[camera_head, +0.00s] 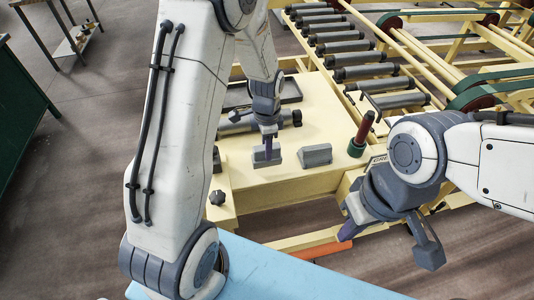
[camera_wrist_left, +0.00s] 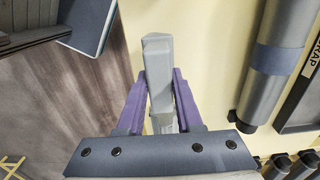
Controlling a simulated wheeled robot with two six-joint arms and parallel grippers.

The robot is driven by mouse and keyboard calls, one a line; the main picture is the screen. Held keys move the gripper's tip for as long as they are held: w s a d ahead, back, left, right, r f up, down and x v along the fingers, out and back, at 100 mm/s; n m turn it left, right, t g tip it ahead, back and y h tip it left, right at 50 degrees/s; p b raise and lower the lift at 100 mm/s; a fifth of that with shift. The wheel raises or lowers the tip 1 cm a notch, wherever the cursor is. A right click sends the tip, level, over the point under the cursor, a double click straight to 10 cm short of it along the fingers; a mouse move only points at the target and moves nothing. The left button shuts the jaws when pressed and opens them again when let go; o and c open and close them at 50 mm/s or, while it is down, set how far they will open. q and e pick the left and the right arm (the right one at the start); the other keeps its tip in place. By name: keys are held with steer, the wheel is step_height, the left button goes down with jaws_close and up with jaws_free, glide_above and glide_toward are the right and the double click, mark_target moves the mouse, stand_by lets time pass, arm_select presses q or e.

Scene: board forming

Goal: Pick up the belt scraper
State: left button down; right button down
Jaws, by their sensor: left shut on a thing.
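The belt scraper, a grey block (camera_head: 264,162), is at my left gripper on the cream table. My left gripper (camera_head: 267,149) points down over it. In the left wrist view the purple fingers (camera_wrist_left: 158,102) are closed on both sides of a long grey piece (camera_wrist_left: 157,62), which I take to be the scraper. I cannot tell whether it touches the table. My right gripper (camera_head: 350,229) hangs in front of the table's right side, away from the scraper; one purple finger shows, and its opening is not clear.
A second grey wedge-shaped block (camera_head: 315,155) sits just right of the scraper. A red-and-green upright handle (camera_head: 362,133) stands farther right. A grey roller (camera_head: 240,124) and a dark tray (camera_head: 291,91) lie behind. The roller conveyor (camera_head: 365,72) fills the back right.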

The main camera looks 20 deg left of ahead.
arm_select(q)
steer(key=shift+w+r+b, duration=0.1)
steer(key=shift+r+b, duration=0.2)
steer(key=shift+r, duration=0.6)
steer(key=s+d+r+b, duration=0.2)
steer(key=d+r, duration=0.5)
steer(key=d, duration=0.4)
steer(key=shift+d+b, duration=0.25)
steer(key=shift+b, duration=0.15)
steer(key=c, duration=1.5)
jaws_free()
steer(key=shift+c, duration=0.2)
jaws_close()
